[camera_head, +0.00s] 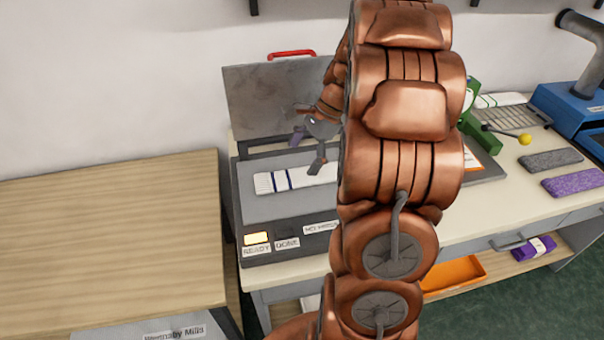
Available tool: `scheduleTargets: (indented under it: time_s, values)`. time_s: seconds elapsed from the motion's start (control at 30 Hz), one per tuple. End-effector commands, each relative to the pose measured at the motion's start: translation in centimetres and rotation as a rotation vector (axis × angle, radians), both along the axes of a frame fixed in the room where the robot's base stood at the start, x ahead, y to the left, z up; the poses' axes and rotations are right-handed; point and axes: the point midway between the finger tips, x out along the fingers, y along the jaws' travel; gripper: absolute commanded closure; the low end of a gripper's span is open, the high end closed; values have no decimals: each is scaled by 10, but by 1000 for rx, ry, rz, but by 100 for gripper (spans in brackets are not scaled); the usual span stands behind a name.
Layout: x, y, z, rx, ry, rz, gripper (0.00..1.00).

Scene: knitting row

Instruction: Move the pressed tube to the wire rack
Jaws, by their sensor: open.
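A flat white tube with dark blue stripes (285,180) lies on the grey bed of the open press (262,210). My arm hides its right end. My gripper (308,152) is open and empty, just above the tube; one finger reaches down close to it, and I cannot tell whether they touch. The wire rack (515,118) stands at the back right of the workbench. A white piece with green stripes (500,100) shows at its back edge.
The press lid with a red handle (291,54) is raised behind my gripper. A green device (480,133), grey tube (552,160), purple tube (574,182) and blue machine (568,108) are on the right. A yellow ball (525,139) is by the rack. The left wooden table (110,235) is clear.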

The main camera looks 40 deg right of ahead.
Motion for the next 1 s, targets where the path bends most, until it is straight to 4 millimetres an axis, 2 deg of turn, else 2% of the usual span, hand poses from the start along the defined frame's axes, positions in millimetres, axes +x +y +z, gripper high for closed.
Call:
scheduleTargets:
  time_s: [0.03,0.1,0.2,0.3,0.77,1.0]
  values:
    - [3,-16,-3,16,6,-58,0]
    - [6,-30,-5,34,11,-122,0]
    - [8,-44,-9,51,17,-181,0]
    - [10,-50,-12,61,21,-209,0]
    - [17,-38,-42,62,21,-212,0]
    - [22,-28,-72,63,23,-212,0]
